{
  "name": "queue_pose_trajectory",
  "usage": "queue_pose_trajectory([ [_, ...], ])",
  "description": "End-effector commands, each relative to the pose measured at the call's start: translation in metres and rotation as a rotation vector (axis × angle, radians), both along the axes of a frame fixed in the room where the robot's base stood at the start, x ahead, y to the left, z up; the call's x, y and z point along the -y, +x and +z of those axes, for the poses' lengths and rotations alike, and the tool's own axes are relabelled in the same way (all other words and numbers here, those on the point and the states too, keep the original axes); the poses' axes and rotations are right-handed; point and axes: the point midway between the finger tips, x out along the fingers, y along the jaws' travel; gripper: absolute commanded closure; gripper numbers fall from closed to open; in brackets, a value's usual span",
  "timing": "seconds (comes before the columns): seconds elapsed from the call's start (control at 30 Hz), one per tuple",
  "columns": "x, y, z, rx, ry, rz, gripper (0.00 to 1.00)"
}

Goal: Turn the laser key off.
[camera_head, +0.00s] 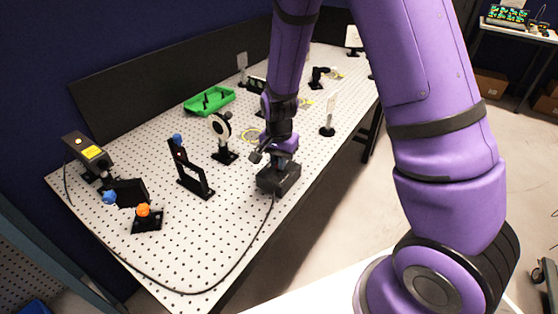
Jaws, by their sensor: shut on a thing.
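A black control box (279,180) with a cable sits near the front edge of the perforated white table. My gripper (273,160) points down at the top of this box and is shut on the small laser key there. The key itself is too small and too covered by the gripper to make out, so its angle cannot be told. A dark laser housing (88,155) with a yellow label stands at the table's left end.
A black cable (215,287) loops from the box along the table's front edge. A black frame mount (191,172), a round white optic (221,128) and an orange-knobbed mount (146,215) stand to the left. A green tray (197,104) lies behind. A white card (330,112) stands right.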

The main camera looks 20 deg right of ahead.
Motion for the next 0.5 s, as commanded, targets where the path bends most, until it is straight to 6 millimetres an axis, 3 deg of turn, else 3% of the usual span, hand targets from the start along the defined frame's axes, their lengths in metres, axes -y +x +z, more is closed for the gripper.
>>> queue_pose_trajectory([
  [0.5,0.0006,0.0007,0.0005,0.001,0.000,0.479,1.00],
])
